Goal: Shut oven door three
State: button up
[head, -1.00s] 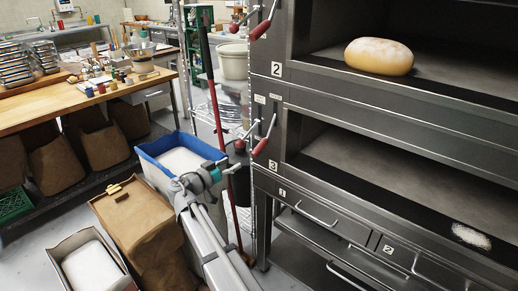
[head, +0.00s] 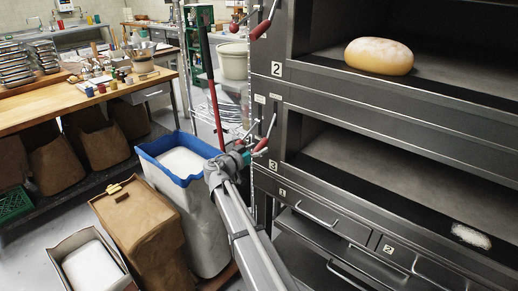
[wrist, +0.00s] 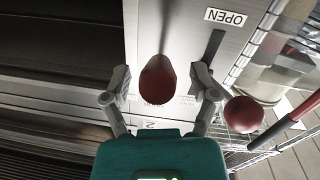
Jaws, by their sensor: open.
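Oven deck three, marked by a "3" plate (head: 273,165), stands open in the head view, its dark chamber (head: 400,165) showing a white floury patch (head: 470,235). Its lever with a red grip (head: 261,146) sits on the oven's left front post. My gripper (head: 244,156) is right at this lever. In the wrist view my gripper (wrist: 159,76) is open, with a red grip (wrist: 157,82) between its two fingers. I cannot tell whether either finger touches it. A second red knob (wrist: 243,113) lies outside the right finger.
An upper deck marked "2" (head: 276,69) holds a loaf (head: 379,56). A wire rack (head: 232,105) and a red pole (head: 214,100) stand close left of the lever. A blue-rimmed bin (head: 150,160) and a brown sack (head: 140,225) crowd the floor beside my arm.

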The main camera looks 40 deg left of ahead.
jog(key=shift+w, duration=0.35)
grip_shut()
dwell(0.3)
